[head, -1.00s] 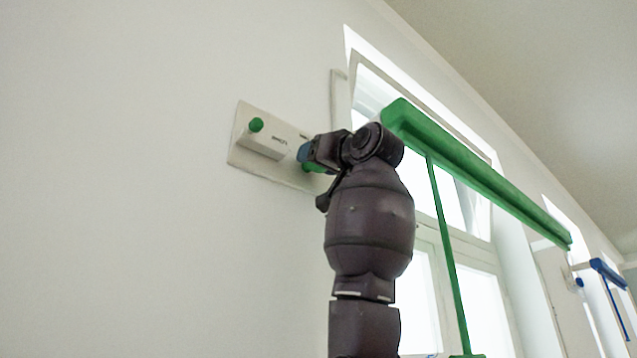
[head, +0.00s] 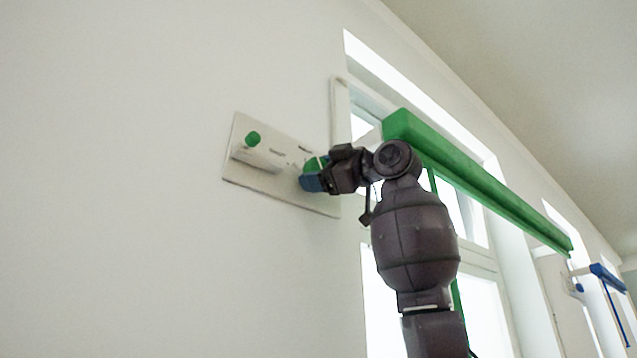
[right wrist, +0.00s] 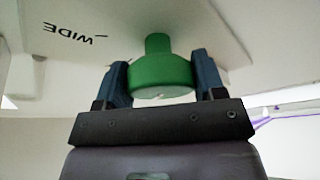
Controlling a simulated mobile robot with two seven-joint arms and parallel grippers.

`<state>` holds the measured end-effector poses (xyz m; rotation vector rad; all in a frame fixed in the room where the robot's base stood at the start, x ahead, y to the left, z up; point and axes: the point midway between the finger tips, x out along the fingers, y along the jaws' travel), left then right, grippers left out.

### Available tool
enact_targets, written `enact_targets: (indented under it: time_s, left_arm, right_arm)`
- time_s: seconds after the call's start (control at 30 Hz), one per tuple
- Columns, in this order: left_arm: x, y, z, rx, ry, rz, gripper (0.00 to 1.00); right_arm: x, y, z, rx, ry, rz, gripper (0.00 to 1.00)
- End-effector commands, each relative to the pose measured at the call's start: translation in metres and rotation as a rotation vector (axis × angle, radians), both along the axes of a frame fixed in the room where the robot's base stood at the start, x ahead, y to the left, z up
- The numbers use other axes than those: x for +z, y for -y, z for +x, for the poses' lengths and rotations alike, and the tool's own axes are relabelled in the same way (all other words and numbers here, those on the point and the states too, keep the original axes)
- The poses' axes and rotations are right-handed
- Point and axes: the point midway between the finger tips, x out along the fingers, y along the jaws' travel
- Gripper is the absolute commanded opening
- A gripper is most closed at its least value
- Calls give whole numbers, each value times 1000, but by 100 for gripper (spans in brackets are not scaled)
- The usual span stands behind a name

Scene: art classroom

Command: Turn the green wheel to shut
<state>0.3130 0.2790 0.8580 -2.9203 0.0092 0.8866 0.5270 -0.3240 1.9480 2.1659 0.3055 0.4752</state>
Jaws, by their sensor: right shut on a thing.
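The green wheel (right wrist: 160,72) is a round knob on a stem on the white wall plate (head: 235,160). In the right wrist view it sits between the two blue fingers of my right gripper (right wrist: 162,80), which is shut on it. In the head view my right gripper (head: 312,174) reaches the plate's right part from the right and hides much of the wheel (head: 316,163). A smaller green knob (head: 253,139) sticks out at the plate's left part. My left gripper is out of view.
A green blind housing (head: 480,185) runs along the top of the window to the right of the plate. A blue one (head: 607,275) hangs farther along the wall. The word "WIDE" (right wrist: 68,33) is printed on the plate. The wall left of the plate is bare.

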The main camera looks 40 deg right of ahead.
Motion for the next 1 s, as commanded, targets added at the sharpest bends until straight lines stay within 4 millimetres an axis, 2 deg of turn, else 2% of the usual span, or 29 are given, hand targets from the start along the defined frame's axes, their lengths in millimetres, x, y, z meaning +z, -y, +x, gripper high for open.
enact_targets:
  time_s: [0.5,0.8,1.0]
  left_arm:
    - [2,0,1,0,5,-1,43]
    - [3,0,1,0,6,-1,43]
    - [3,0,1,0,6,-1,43]
  right_arm:
    - [3,1,-1,-2,38,-445,40]
    - [2,1,-1,-1,49,-595,40]
    - [3,1,-1,0,53,-636,40]
